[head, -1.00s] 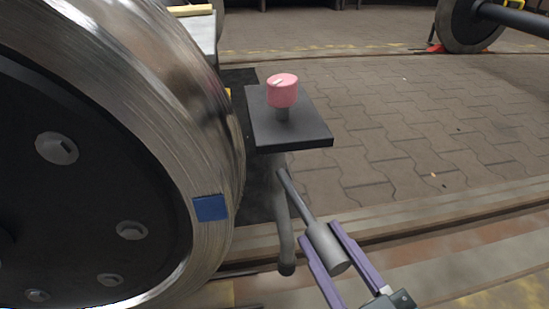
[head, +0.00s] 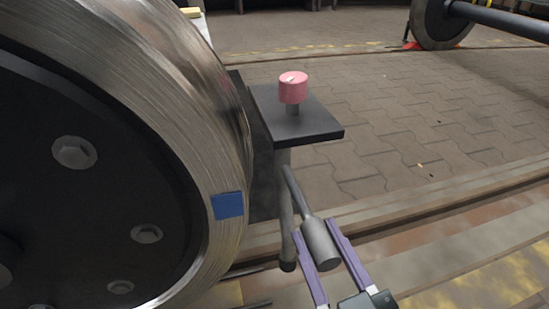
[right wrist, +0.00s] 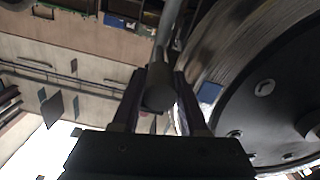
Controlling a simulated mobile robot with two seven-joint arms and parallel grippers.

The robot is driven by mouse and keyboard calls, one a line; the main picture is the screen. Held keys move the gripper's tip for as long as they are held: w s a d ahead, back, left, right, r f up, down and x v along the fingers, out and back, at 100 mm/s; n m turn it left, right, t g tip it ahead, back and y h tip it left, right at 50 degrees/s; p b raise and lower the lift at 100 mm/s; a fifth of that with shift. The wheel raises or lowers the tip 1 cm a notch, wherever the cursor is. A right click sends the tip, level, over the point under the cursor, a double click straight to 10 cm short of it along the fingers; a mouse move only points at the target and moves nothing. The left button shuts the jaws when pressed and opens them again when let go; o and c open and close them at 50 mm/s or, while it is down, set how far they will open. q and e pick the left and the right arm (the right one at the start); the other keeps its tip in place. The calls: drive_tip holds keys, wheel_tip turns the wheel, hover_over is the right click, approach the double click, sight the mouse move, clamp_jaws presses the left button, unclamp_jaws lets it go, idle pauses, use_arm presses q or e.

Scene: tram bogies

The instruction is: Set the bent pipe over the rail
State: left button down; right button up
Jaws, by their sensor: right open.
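The grey bent pipe (head: 285,215) hangs down beneath a dark plate and ends in a dark, rounded tip above the floor. A thin rod with a thick grey cylinder (head: 320,244) slants down beside it; how the rod joins the pipe is unclear. My right gripper (head: 315,229) is open, its purple fingers on either side of this cylinder. The right wrist view also shows the cylinder (right wrist: 159,88) between the fingers (right wrist: 160,73). The rail (head: 400,208) runs along the floor behind the gripper. The pipe's tip appears low and near the rail, but its exact alignment is unclear. My left gripper is out of view.
A large steel wheel (head: 215,120) with a blue patch (head: 228,205) stands close at the left. A pink knob (head: 293,88) stands on the dark plate (head: 320,128) above the pipe. Open paving (head: 430,110) lies to the right; another wheelset (head: 440,25) stands far back.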

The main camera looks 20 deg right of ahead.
drive_tip(key=o, duration=0.3)
drive_tip(key=shift+o, duration=0.2)
drive_tip(key=s+p, duration=0.2)
drive_tip(key=s, duration=0.8)
drive_tip(key=shift+p, duration=0.3)
